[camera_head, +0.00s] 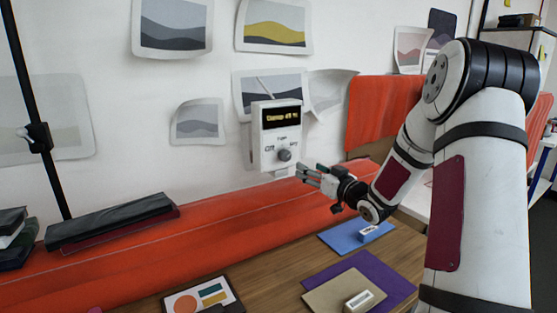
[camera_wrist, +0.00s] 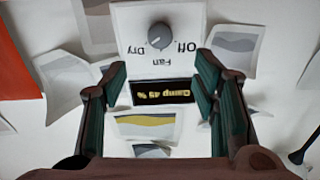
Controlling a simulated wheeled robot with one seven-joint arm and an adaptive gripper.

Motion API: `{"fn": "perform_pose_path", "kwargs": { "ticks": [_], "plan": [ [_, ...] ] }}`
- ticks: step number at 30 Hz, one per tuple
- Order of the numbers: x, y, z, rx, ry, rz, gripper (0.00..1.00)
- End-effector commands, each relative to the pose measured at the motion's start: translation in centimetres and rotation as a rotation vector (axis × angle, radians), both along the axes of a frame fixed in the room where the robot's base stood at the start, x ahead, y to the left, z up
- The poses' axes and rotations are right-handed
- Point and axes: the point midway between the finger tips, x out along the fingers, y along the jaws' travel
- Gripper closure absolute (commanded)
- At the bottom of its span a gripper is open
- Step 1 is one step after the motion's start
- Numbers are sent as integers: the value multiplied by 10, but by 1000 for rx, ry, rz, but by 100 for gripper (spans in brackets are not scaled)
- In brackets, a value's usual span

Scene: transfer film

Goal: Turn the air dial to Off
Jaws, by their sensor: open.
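A white wall control box (camera_head: 265,150) carries a round grey dial (camera_head: 284,155) below a dark display (camera_head: 282,117) with yellow text. The wrist view shows the box upside down, with the dial (camera_wrist: 159,36) ringed by the labels Off, Fan and Dry. Off is at right there, Fan below, Dry at left. A faint mark on the dial seems to face Dry, but it is too small to be sure. The display (camera_wrist: 163,92) reads Damp 45 %. My gripper (camera_head: 303,173) is open and empty, just below and right of the dial, apart from it. Its fingers (camera_wrist: 160,80) flank the display in the wrist view.
Several paper prints (camera_head: 274,24) hang on the wall around the box. A wooden table (camera_head: 265,263) in front holds a blue mat (camera_head: 340,238), a purple mat (camera_head: 385,283) and small items. A black pole (camera_head: 35,100) stands at left.

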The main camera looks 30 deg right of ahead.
Motion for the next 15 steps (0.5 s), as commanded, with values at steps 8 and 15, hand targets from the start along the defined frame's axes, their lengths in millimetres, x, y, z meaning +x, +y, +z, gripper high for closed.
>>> {"fn": "perform_pose_path", "kwargs": {
  "ticks": [8,15],
  "plan": [
    [40,3,0,0,-1,3,46],
    [88,5,0,0,0,2,46]
  ]
}}
